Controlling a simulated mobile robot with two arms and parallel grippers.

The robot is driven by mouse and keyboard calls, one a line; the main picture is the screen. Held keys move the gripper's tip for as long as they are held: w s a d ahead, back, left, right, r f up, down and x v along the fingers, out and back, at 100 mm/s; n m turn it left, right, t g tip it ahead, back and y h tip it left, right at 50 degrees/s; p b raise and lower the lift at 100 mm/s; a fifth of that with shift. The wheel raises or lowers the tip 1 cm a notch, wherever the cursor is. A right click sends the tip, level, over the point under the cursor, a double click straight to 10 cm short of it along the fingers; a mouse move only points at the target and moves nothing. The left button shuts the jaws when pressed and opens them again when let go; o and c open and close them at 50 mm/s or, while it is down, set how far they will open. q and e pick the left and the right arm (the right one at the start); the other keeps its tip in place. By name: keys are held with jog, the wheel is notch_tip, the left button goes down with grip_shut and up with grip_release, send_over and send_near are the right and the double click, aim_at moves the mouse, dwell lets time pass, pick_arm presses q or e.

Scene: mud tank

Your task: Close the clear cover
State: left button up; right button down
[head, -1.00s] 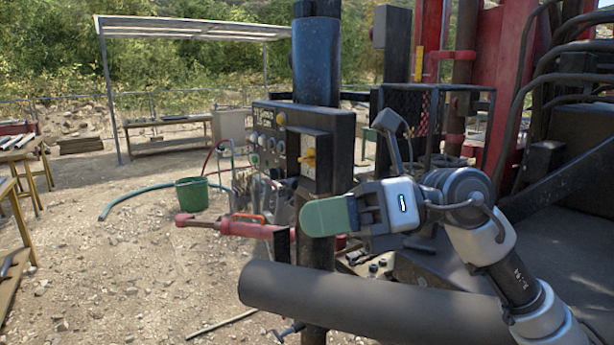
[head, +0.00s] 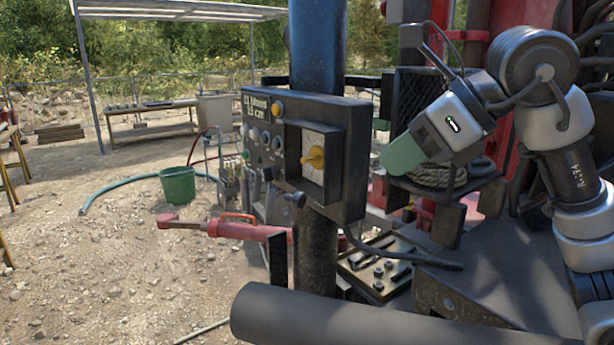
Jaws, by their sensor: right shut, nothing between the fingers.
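A dark control panel (head: 352,165) stands on a blue-black post in the middle of the view. Its front has a pale dial plate with a yellow knob (head: 314,157) inside a dark square frame (head: 292,150). I cannot clearly make out a clear cover or tell its position. My right gripper (head: 398,157) has green fingertips, is shut and empty, and points down-left just right of the panel in the picture. Whether it touches the panel cannot be told, but a gap shows. My left gripper is not in view.
A thick dark horizontal bar (head: 380,325) crosses the front. A red lever arm (head: 235,229) sticks out left below the panel. A green bucket (head: 177,185) stands on the gravel at left. Red rig machinery fills the right. The gravel at left is mostly open.

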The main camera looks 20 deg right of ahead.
jog(key=p, duration=0.4)
send_near(303, 201)
jog(key=x, duration=0.6)
jog(key=shift+f, duration=0.2)
jog(key=shift+w+a+f, duration=0.15)
jog(key=shift+w, duration=0.05)
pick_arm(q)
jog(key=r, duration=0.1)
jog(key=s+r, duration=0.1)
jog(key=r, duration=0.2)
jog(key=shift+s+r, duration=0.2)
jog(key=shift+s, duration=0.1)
